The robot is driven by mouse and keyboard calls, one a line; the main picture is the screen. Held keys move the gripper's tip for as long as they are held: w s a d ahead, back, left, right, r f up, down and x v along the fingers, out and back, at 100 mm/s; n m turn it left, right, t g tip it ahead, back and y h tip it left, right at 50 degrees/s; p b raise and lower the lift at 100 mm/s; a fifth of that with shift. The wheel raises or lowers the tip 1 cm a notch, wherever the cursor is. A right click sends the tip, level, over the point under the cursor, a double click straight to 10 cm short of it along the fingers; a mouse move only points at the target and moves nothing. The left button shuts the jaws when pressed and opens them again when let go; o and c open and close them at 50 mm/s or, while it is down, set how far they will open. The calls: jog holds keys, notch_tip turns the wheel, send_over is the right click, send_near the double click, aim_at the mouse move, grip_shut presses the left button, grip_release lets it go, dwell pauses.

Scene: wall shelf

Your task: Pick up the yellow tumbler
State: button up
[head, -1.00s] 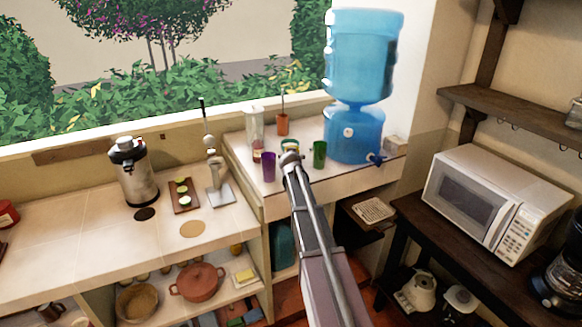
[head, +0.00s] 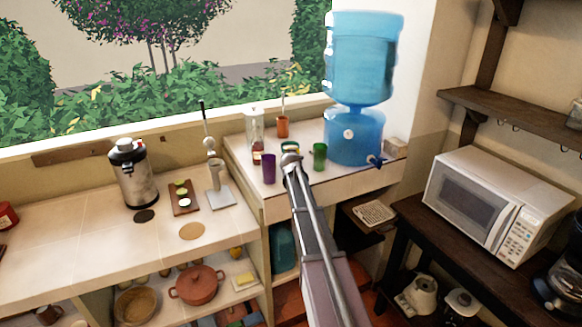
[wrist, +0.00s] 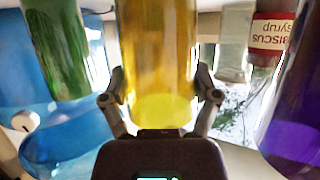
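The yellow tumbler (wrist: 160,70) stands upright in the middle of the wrist view, between the two fingers of my gripper (wrist: 162,88). One finger is at each side of it, very close to its wall; firm contact does not show. My gripper looks open around the tumbler. In the head view my gripper (head: 290,160) is at the tiled counter beside the water dispenser and hides most of the tumbler. Only a small part of the tumbler's rim (head: 290,146) shows behind it.
A purple tumbler (head: 269,168) stands left of my gripper and a green tumbler (head: 319,155) right of it, both close. A syrup bottle (head: 257,152), an orange cup (head: 282,127) and the blue water dispenser (head: 352,135) stand farther back.

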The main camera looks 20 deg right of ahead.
jog(key=c, duration=0.4)
jog(key=shift+r+p, duration=0.35)
jog(key=shift+p, duration=0.05)
jog(key=s+r+p, duration=0.4)
jog(key=s, duration=1.1)
jog(key=shift+s+a+r, duration=0.15)
jog(key=shift+s+a, duration=0.2)
dwell(0.8)
jog(key=shift+s, duration=0.1)
dwell(0.8)
